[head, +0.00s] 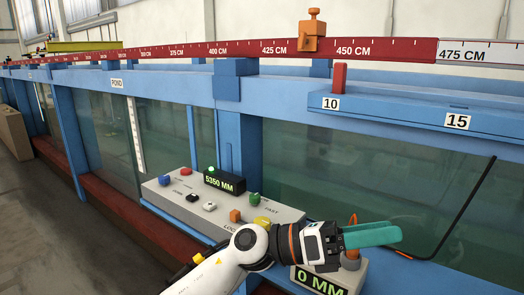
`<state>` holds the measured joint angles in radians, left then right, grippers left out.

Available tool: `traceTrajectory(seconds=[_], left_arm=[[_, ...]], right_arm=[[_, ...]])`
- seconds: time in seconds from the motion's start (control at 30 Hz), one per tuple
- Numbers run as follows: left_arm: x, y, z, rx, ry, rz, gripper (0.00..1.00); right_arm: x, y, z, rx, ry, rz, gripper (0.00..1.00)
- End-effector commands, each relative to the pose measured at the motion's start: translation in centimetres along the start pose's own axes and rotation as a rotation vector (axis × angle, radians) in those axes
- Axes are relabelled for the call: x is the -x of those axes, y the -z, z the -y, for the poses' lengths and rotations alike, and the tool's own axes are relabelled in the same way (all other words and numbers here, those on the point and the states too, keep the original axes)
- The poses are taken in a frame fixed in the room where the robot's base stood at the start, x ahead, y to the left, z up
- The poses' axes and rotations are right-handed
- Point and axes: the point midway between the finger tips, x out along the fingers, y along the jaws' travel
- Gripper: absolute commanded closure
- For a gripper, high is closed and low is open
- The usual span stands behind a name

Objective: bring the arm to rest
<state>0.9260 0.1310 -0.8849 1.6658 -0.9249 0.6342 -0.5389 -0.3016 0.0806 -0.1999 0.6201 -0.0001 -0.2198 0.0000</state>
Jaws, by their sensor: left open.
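My left gripper (392,234) is at the lower right of the head view, at the end of my white arm coming up from the bottom. Its teal fingers point right and are seen edge-on, with nothing visible between them. It overlaps in view a small grey box (352,277) with a green "0 MM" display and an orange-topped part; I cannot tell whether they touch. My right gripper is not in view.
A grey control panel (160,190) with coloured knobs and a "5350 MM" display (224,181) lies left of the gripper. Behind stands the blue-framed glass flume (330,165). A red centimetre rail (390,50) carries an orange slider (312,32). Floor (60,235) is clear at left.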

Motion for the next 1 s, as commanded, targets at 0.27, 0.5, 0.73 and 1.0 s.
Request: traceTrajectory(seconds=[0.27,0.5,0.73,1.0], left_arm=[[14.4,3.4,5.0,0.697,0.149,-0.956,0.40],[29.4,-6.2,8.9,1.227,0.361,-1.604,0.40],[38.6,-20.2,6.2,1.623,0.617,-2.099,0.40],[42.2,-30.8,-0.1,-1.810,-0.849,2.360,0.40]], right_arm=[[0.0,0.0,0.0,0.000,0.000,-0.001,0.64],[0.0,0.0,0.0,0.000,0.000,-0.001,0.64],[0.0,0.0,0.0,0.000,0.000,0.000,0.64],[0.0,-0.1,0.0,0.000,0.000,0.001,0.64]])
